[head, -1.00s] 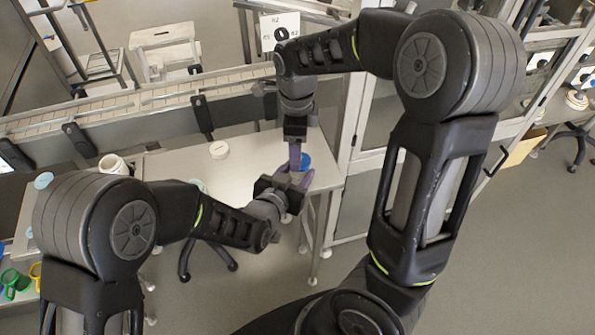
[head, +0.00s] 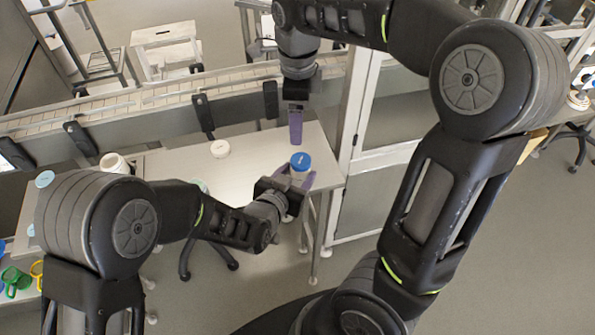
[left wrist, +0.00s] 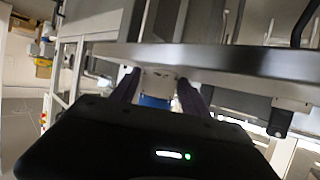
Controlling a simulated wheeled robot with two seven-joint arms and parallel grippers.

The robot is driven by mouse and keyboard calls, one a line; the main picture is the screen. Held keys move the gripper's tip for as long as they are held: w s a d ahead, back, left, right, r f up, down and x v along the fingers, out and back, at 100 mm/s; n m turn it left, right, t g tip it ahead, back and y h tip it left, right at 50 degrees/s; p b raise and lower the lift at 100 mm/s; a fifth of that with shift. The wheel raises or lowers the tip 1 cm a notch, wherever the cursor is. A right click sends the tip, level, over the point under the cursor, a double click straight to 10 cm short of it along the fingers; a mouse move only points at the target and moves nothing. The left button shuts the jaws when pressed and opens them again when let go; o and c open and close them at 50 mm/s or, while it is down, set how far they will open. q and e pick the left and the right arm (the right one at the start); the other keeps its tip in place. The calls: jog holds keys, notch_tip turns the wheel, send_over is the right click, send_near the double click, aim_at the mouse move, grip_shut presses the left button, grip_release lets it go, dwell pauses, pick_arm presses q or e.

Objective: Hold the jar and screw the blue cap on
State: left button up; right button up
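The blue cap (head: 301,161) sits on top of the jar at the table's right end; how tightly it is seated I cannot tell. The jar's body is mostly hidden in the head view. In the left wrist view the white jar (left wrist: 158,80) shows between my two fingers, with the blue cap (left wrist: 155,101) against it. My left gripper (head: 295,179) is shut on the jar from the near side. My right gripper (head: 295,142) is above and behind the cap, apart from it. Its purple fingers overlap edge-on, so their opening is hidden.
The table (head: 255,155) has free room left of the jar. A conveyor (head: 165,95) runs behind the table, and a glass-doored cabinet (head: 375,190) stands to the right.

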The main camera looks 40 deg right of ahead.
pick_arm(q)
jog(key=shift+o, duration=1.1)
jog(key=shift+w, duration=0.1)
jog(key=shift+r, duration=0.15)
jog(key=shift+s+a+r, duration=0.2)
jog(key=shift+s+a, duration=0.1)
jog(key=shift+a, duration=0.15)
jog(key=b+v, duration=0.2)
jog(key=v, duration=0.4)
jog(key=shift+a, duration=0.2)
jog(key=shift+s, duration=0.1)
